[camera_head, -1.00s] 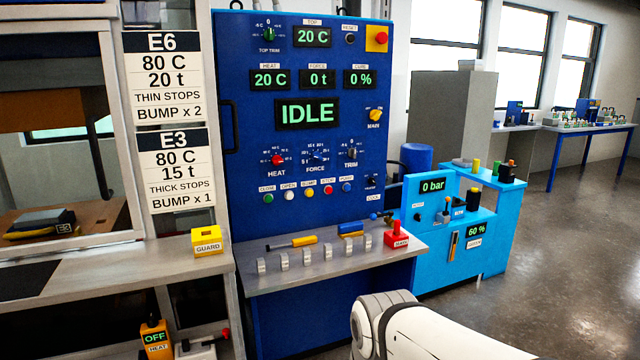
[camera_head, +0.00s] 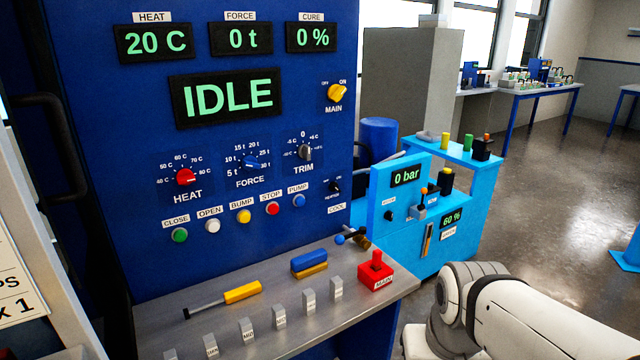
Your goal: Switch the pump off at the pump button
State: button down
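The pump button (camera_head: 299,201) is a small blue round button under a "PUMP" label, at the right end of the button row on the blue control panel (camera_head: 110,95). It shows no clear sign of being lit. Beside it in the row are the red stop (camera_head: 273,208), yellow bump (camera_head: 243,216), white open (camera_head: 212,226) and green close (camera_head: 180,235) buttons. The panel display (camera_head: 227,97) reads IDLE. My white arm shows at the lower right, apart from the panel. My gripper is out of view.
A grey shelf below the panel holds a yellow-handled tool (camera_head: 242,291), a blue and yellow block (camera_head: 309,262), several grey tabs and a red MAIN piece (camera_head: 376,272). A light-blue unit (camera_head: 382,235) reading 0 bar stands to the right. Open floor (camera_head: 545,185) lies beyond.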

aim_at(299, 201)
jog(key=u, duration=0.15)
jog(key=i, duration=0.8)
jog(key=u, duration=0.45)
jog(key=k, duration=0.9)
jog(key=u, duration=0.15)
jog(key=i, duration=0.9)
jog(key=z, duration=0.05)
